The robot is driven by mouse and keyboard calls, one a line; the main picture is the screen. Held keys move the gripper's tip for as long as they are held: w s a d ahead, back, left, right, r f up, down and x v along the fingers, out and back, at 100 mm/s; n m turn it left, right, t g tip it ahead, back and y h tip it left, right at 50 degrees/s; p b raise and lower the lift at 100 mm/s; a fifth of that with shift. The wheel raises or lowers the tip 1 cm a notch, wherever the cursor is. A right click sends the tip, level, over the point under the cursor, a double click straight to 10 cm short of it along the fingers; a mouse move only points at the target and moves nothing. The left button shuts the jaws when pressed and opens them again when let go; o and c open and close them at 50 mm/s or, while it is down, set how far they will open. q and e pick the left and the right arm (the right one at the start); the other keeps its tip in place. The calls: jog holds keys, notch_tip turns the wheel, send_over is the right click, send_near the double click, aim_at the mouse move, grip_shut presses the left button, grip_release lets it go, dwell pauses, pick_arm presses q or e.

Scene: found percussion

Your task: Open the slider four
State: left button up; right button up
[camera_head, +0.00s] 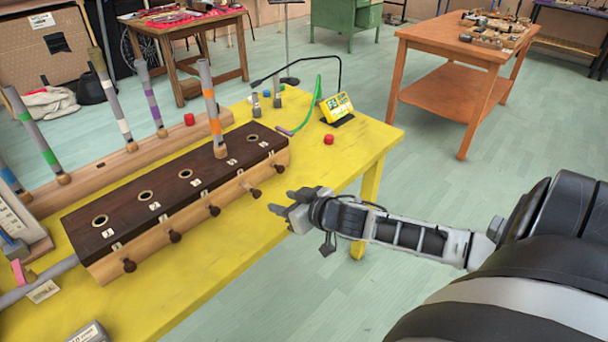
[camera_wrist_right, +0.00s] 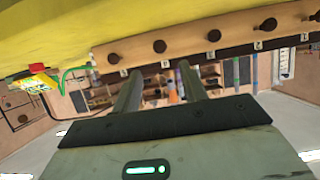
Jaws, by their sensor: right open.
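A long wooden box (camera_head: 180,185) with a dark top stands on the yellow table. Its light front carries a row of dark round slider knobs, among them the near-left one (camera_head: 128,265), a middle one (camera_head: 214,211) and the second from the far right (camera_head: 256,193). My left gripper is out of view.
An orange-banded tube (camera_head: 212,110) stands upright in the box. More banded tubes stand in a wooden rail (camera_head: 110,165) behind. A yellow device (camera_head: 337,106), a green cable (camera_head: 316,98) and a red button (camera_head: 329,139) lie beyond the box.

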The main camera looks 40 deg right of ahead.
jog(key=v, duration=0.6)
jog(key=shift+s, duration=0.1)
dwell(0.4)
jog(key=s+a+f+n+g+y, duration=0.1)
jog(key=s+a+f, duration=0.4)
jog(key=a, duration=0.5)
jog(key=s+a+f+g, duration=0.2)
jog(key=s+a+f, duration=0.4)
jog(key=a, duration=0.4)
jog(key=shift+s+a+f+n+y, duration=0.15)
jog(key=shift+s+a+n+y, duration=0.25)
jog(key=shift+s, duration=0.45)
